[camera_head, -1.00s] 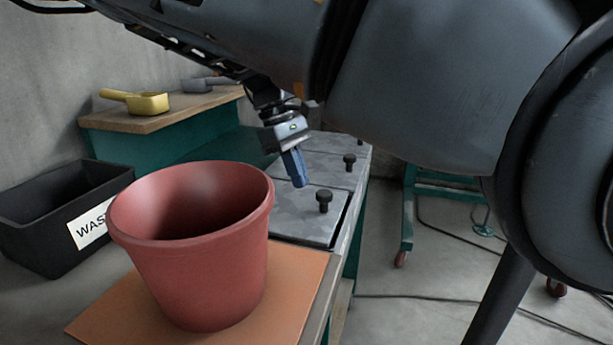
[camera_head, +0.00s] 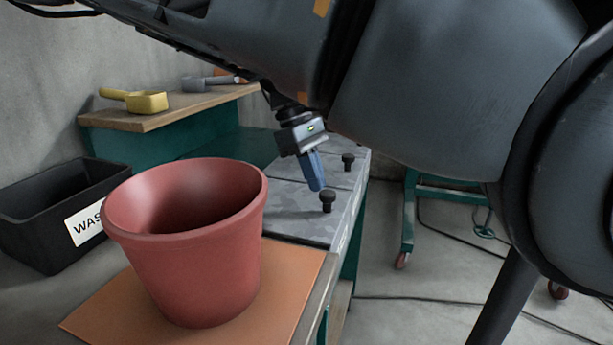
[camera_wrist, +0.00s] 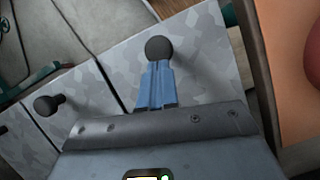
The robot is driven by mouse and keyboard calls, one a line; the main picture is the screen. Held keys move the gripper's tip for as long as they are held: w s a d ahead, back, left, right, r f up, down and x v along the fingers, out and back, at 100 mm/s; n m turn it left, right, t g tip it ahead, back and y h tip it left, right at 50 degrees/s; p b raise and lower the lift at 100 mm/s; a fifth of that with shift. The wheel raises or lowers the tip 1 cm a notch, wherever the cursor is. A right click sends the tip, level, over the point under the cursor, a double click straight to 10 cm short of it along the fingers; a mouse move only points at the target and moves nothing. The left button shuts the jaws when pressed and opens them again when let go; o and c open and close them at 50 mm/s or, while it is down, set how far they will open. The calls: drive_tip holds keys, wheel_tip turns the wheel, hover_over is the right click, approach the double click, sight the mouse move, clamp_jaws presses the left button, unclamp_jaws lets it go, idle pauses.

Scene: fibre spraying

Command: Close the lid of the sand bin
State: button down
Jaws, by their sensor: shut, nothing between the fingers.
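A row of grey mottled metal lids with black knobs runs along the bench. The nearest lid (camera_head: 292,215) looks flat in its place, and its knob (camera_head: 327,201) stands near its right edge. I cannot read which bin is the sand bin. A second knob (camera_head: 348,161) stands on the lid behind.
A red pot (camera_head: 195,265) stands on an orange mat (camera_head: 280,290) in front of the lids. A black waste box (camera_head: 35,235) is at left. A yellow scoop (camera_head: 135,100) and a grey scoop (camera_head: 207,83) lie on a wooden shelf (camera_head: 165,118). A green wheeled frame (camera_head: 409,215) stands at right.

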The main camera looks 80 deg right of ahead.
sight(302, 201)
drive_tip(key=v, duration=0.8)
drive_tip(key=shift+p, duration=0.35)
